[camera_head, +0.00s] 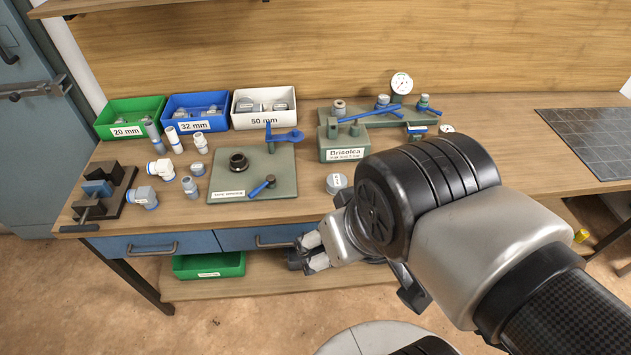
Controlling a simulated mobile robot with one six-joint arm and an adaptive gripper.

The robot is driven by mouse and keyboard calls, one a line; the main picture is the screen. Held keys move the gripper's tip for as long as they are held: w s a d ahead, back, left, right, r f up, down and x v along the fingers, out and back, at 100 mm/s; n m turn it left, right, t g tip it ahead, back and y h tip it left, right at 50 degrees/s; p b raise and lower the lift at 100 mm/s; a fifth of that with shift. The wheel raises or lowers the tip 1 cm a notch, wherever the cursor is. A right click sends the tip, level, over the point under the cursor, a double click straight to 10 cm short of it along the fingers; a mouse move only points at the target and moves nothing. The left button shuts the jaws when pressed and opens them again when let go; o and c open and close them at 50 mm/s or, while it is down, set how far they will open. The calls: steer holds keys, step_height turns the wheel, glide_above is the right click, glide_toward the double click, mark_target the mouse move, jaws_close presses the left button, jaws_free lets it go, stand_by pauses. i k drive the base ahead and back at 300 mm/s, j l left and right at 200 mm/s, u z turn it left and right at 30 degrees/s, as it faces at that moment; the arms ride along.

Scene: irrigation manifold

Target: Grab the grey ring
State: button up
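My gripper (311,252) is in front of the bench's front edge, pointing left. Its two fingertips stand apart with nothing seen between them. A small grey ring-like piece (198,169) lies on the bench just left of the green mat. A grey round cap-like piece (336,183) sits right of the mat, near the front edge, above my gripper in the picture. A dark ring-shaped part (238,161) stands on the mat. I cannot tell for certain which piece is the grey ring. My gripper touches none of them.
The green mat (284,184) also holds blue-handled tools. White and blue fittings (162,169) and a dark vice (97,188) are at left. Green, blue and white bins (263,119) line the back. A green manifold block (345,155) stands right of centre. Drawers (150,245) are below.

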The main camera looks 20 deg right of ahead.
mark_target(335, 105)
steer(key=i+l+z, duration=0.25)
steer(key=i, duration=0.3)
steer(key=i+l+z, duration=0.3)
steer(key=i, duration=0.2)
steer(key=j, duration=0.1)
